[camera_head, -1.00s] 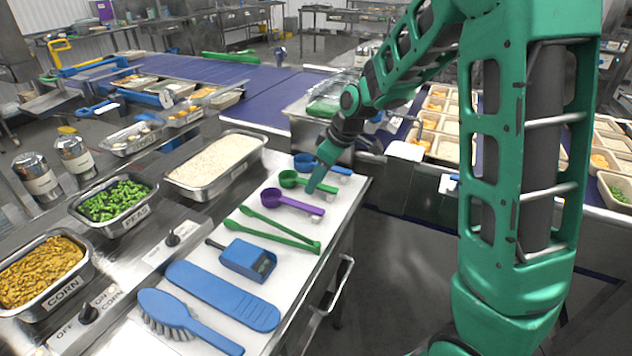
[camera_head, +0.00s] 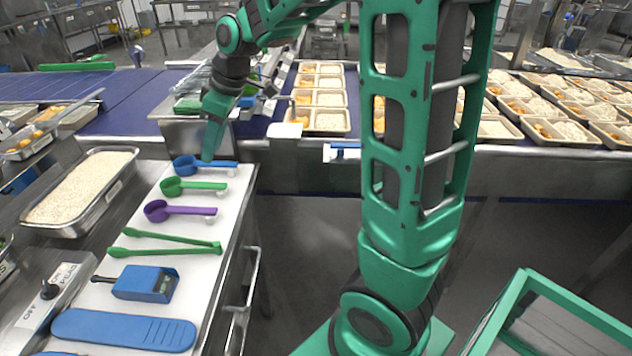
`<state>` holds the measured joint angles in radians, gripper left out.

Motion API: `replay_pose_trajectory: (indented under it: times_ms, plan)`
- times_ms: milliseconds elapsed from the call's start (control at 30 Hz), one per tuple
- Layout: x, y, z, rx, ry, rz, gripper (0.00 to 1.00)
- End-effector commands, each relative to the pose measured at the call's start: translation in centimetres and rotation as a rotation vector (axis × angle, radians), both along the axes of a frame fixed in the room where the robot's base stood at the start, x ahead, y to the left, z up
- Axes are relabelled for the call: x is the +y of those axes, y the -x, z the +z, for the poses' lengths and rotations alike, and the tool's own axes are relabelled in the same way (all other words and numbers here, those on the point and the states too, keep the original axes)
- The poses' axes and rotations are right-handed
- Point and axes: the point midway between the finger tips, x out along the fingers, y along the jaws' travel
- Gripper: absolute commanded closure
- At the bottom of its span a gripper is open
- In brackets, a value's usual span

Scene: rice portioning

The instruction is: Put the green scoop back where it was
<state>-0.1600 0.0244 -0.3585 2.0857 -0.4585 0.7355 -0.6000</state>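The green scoop (camera_head: 190,187) lies on the white board (camera_head: 228,225), between the blue scoop (camera_head: 203,167) above it and the purple scoop (camera_head: 178,211) below it. My gripper (camera_head: 208,158) points down at the right part of the blue scoop, beyond the green scoop. Its fingers look close together and nothing shows between them, but at this angle I cannot tell whether they are shut or whether they touch the blue scoop.
Green tongs (camera_head: 165,252), a blue device (camera_head: 146,283) and a blue paddle (camera_head: 124,330) lie on the same board. A rice pan (camera_head: 80,192) stands to the left. Trays of food (camera_head: 322,98) stand on the conveyor beyond. Open floor lies right of the counter.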

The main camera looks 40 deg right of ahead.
Motion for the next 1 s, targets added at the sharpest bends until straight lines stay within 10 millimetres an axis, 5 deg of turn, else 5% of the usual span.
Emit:
replay_pose_trajectory:
  times_ms: [167, 400, 600, 767, 1000]
  plan:
    - [-4.3, 5.2, 0.0, 0.08, 0.004, -0.232, 0.65]
    - [-11.1, 19.1, -1.7, 0.274, 0.021, -0.784, 0.65]
    - [-13.2, 28.7, -3.4, 0.387, 0.037, -1.145, 0.65]
    - [-13.9, 32.1, -4.1, 0.427, 0.044, -1.281, 0.65]
    - [-13.9, 32.6, -4.2, 0.433, 0.046, -1.301, 0.65]
